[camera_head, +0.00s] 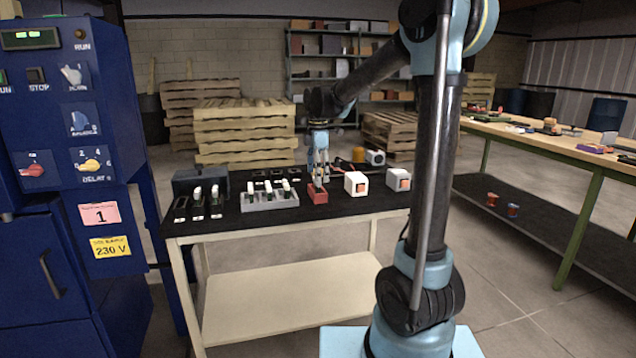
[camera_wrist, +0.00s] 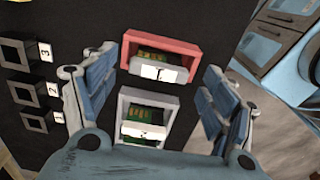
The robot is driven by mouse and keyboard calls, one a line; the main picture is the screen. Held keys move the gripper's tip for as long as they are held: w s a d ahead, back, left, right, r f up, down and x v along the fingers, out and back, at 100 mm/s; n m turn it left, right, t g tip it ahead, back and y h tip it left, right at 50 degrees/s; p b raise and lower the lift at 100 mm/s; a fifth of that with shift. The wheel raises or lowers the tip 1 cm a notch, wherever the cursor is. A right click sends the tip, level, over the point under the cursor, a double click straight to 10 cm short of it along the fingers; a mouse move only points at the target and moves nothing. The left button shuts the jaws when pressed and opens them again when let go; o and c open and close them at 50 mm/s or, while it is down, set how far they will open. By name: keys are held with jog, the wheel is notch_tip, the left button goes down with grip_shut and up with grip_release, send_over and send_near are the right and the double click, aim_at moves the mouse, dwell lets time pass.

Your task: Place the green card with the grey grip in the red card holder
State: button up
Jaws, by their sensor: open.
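The red card holder (camera_head: 317,196) stands on the black-topped table, at the right end of a grey rack. In the wrist view the red holder (camera_wrist: 131,42) has a green card (camera_wrist: 152,56) inside it, with a pale grey grip (camera_wrist: 158,72) at its near edge. My gripper (camera_head: 318,184) is right over the red holder, pointing down. In the wrist view its two fingers (camera_wrist: 157,72) are spread on either side of the holder and card, apart from the grip.
The grey rack (camera_head: 270,206) holds several cards with light grips. More cards stand in black slots (camera_head: 198,215) at the left. Numbered black frames (camera_wrist: 24,93) lie beside the rack.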

notch_tip(320, 180, up, 8)
jog(key=s+d+f+m, duration=0.1)
jog(key=s+d+m, duration=0.4)
jog(key=s+d, duration=0.2)
jog(key=s+d+f+m+t, duration=0.1)
jog(key=s+d+f+m, duration=0.6)
jog(key=s+f, duration=0.3)
jog(key=s+d+f+m+t, duration=0.1)
jog(key=s+d+f+m, duration=0.6)
jog(key=s, duration=0.7)
notch_tip(320, 180, down, 4)
jog(key=shift+s+d+r+m, duration=0.2)
jog(key=shift+s+m, duration=0.15)
jog(key=shift+m, duration=0.65)
